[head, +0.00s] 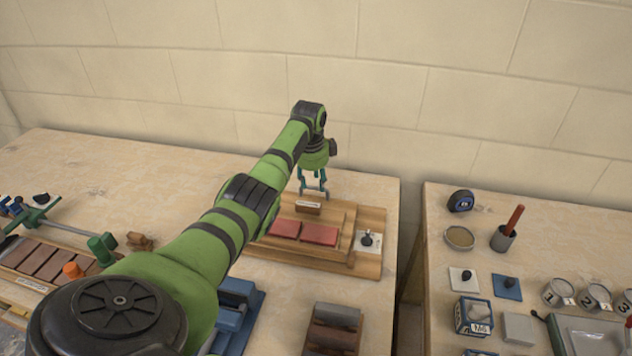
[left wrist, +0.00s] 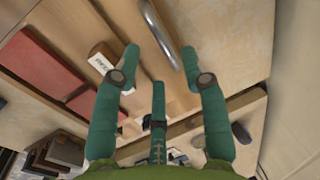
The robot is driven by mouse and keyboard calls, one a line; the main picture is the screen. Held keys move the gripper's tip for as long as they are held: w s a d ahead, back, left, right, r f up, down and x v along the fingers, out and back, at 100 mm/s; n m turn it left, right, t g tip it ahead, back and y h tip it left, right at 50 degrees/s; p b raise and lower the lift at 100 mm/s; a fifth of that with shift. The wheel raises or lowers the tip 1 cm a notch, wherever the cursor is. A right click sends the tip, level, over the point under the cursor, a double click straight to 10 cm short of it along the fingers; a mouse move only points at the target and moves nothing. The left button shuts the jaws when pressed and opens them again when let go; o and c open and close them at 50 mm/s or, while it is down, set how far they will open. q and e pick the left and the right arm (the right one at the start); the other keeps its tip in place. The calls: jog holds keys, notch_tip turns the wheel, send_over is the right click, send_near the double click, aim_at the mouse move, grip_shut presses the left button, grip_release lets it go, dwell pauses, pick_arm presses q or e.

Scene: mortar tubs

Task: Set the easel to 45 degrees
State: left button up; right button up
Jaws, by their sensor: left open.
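A stepped wooden board (head: 372,268), which I take to be the easel, lies near the right end of the left bench and looks nearly flat. My left gripper (head: 313,190) is open over the back edge of the board, pointing down. In the left wrist view, the fingers of my gripper (left wrist: 160,62) are spread and empty. A curved metal handle (left wrist: 167,38) shows between and beyond the fingertips. I cannot tell whether they touch it. My right gripper is out of view.
A black knob on a white plate (head: 367,242) sits at the board's right end. A brown block (head: 333,330) and a blue tool (head: 236,308) are in front. A gap separates the right bench, with its cups, tape measure (head: 461,200) and pads. The wall is close behind.

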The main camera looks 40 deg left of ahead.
pick_arm(q)
jog(key=shift+w+a+f, duration=0.1)
jog(key=shift+w+f, duration=0.1)
jog(key=shift+f, duration=0.3)
jog(key=shift+w+f, duration=0.2)
jog(key=shift+f, duration=0.6)
grip_shut()
jog(key=shift+a, duration=0.1)
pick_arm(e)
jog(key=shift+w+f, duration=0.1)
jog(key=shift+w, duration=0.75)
